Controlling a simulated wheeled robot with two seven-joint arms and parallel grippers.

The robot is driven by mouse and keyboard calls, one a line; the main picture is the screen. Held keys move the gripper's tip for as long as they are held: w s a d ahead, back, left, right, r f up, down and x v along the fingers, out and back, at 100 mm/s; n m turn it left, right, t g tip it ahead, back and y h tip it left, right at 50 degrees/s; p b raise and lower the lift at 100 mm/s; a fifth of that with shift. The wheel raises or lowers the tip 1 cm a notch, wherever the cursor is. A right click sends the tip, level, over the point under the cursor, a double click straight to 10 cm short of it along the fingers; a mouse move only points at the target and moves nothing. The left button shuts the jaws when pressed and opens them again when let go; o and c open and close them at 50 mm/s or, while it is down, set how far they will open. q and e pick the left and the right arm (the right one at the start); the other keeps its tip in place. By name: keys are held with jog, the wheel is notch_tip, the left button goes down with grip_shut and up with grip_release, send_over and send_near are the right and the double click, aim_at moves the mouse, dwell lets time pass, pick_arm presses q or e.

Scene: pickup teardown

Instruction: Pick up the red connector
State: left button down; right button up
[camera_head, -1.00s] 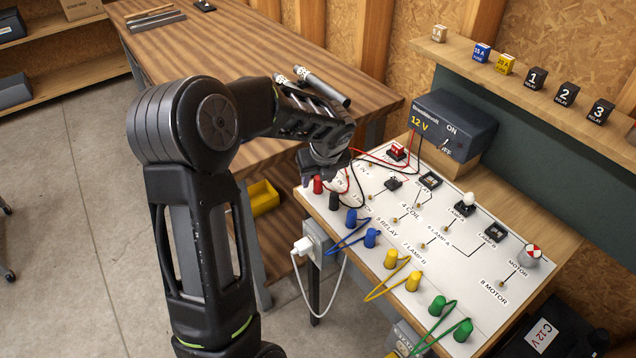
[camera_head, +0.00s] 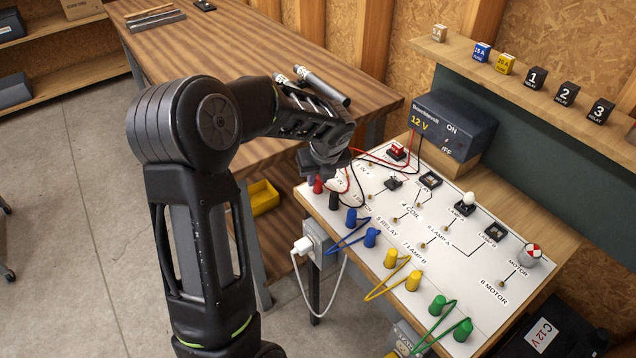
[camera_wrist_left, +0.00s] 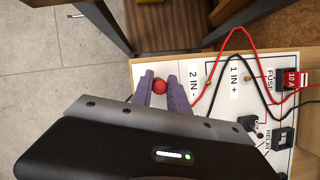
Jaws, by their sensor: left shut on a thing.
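The red connector (camera_head: 318,186) stands at the near left corner of the white board, at the left end of a row of coloured connectors. My left gripper (camera_head: 322,172) is over that corner from above, with its fingers at the connector. In the left wrist view the connector's round red top (camera_wrist_left: 159,87) sits between the two purple fingers, which are shut on it. Its lower part is hidden in that view. It still appears to be at the board, and I cannot tell whether it is lifted. My right gripper is not in view.
A black connector (camera_head: 334,201) stands close beside it, then blue (camera_head: 351,217), yellow (camera_head: 391,259) and green ones (camera_head: 437,305) with looped leads. Red and black wires run from the 12 V supply (camera_head: 452,124) near my gripper. A red fuse (camera_wrist_left: 291,79) sits on the board (camera_head: 455,268).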

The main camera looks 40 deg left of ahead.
aim_at(318, 177)
pick_arm(q)
jog(key=shift+r, duration=0.1)
dwell(0.3)
notch_tip(318, 177, up, 10)
jog(key=shift+f, duration=0.1)
dwell(0.4)
dwell(0.5)
